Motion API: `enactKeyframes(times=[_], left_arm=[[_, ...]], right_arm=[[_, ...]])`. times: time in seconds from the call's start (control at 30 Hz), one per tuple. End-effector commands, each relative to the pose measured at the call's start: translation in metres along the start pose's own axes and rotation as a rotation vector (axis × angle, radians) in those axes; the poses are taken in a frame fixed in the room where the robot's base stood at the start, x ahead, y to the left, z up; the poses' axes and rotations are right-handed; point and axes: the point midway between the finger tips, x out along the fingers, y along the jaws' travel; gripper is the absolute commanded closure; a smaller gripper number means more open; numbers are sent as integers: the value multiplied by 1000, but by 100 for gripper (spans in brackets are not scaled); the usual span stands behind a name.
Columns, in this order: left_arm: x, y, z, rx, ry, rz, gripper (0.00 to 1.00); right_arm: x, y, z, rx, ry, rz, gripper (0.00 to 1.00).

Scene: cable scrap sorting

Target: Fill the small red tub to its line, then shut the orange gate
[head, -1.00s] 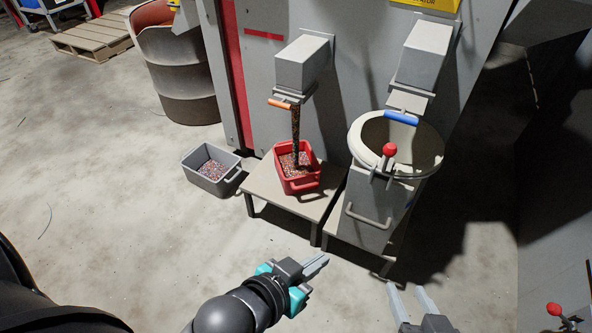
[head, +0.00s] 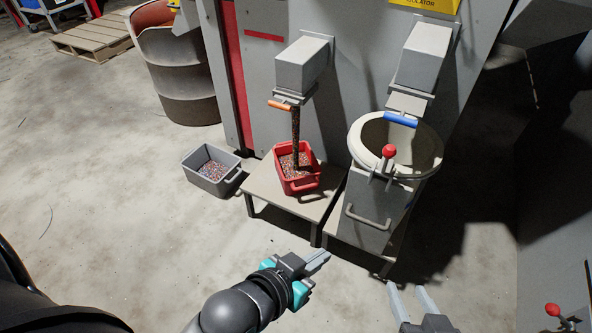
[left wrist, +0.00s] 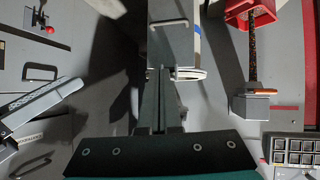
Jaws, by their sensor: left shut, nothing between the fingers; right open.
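The small red tub (head: 283,183) stands on a low stand under the left chute (head: 303,65). A dark, speckled stream of granules (head: 296,135) falls from the chute into it, and granules cover its inside. The fill line cannot be made out. The orange gate handle (head: 280,105) is at the chute mouth; it also shows in the left wrist view (left wrist: 262,91). My left gripper (head: 322,257) is shut and empty, in front of and below the stand, apart from the tub and the gate. My right gripper (head: 408,288) is open and empty at the bottom, right of the left one.
A grey tub (head: 232,181) with granules sits on the floor left of the stand (head: 262,196). A pale round-rimmed bin (head: 355,150) with a red knob (head: 389,151) stands under the right chute (head: 424,55), which has a blue handle (head: 401,118).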

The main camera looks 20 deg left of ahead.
Motion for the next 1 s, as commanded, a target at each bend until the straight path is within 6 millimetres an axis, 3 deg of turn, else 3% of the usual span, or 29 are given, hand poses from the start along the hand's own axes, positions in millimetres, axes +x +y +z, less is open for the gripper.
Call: enactKeyframes(times=[1.0], left_arm=[[59,-14,-39,-2,-2,1,100]], right_arm=[[-15,-3,-24,0,-2,-1,50]])
